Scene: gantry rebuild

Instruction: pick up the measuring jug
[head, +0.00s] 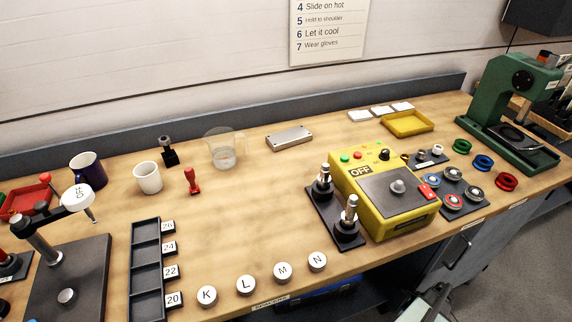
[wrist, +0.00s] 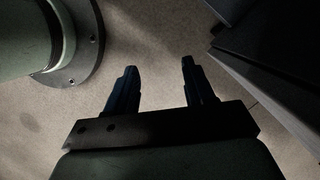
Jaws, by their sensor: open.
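The measuring jug (head: 221,149) is clear, with a pale handle on its right side. It stands upright on the wooden bench (head: 230,215) near the back, in the head view. My gripper (wrist: 158,72) shows in the wrist view with its two dark fingers apart and nothing between them. It points at the floor, and the jug is not in the wrist view. In the head view a part of my arm shows at the bottom edge, off the front of the bench; the fingers cannot be made out there.
Close to the jug are a red stamp (head: 192,181), a white mug (head: 148,177), a dark stamp (head: 169,152) and a grey metal box (head: 289,138). A yellow machine (head: 384,190) stands to the right. Bare bench lies in front of the jug. A cabinet (wrist: 275,75) is close in the wrist view.

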